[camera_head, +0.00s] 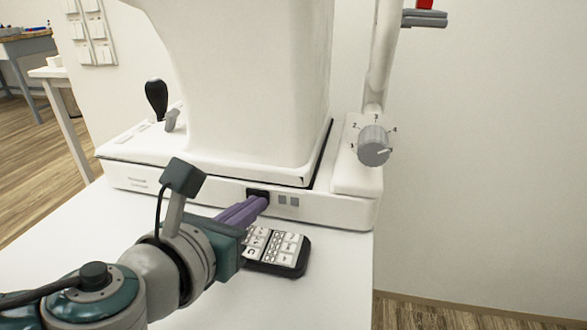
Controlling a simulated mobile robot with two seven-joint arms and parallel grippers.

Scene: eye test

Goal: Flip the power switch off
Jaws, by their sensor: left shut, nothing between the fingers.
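A large white machine (240,80) stands on a white table. On its low front edge is a small black switch (258,194), partly covered by my fingers. My left gripper (262,202) comes in from the lower left with its purple fingers shut and empty. The fingertips are at the black switch; I cannot tell whether they touch it. Which way the switch is set cannot be seen. My right gripper is not in view.
A black keypad with white buttons (287,253) lies on the table (335,280) below the fingers. A numbered grey dial (374,146) is on the machine's right, a black-knobbed lever (156,98) on its left. The table's front right is clear.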

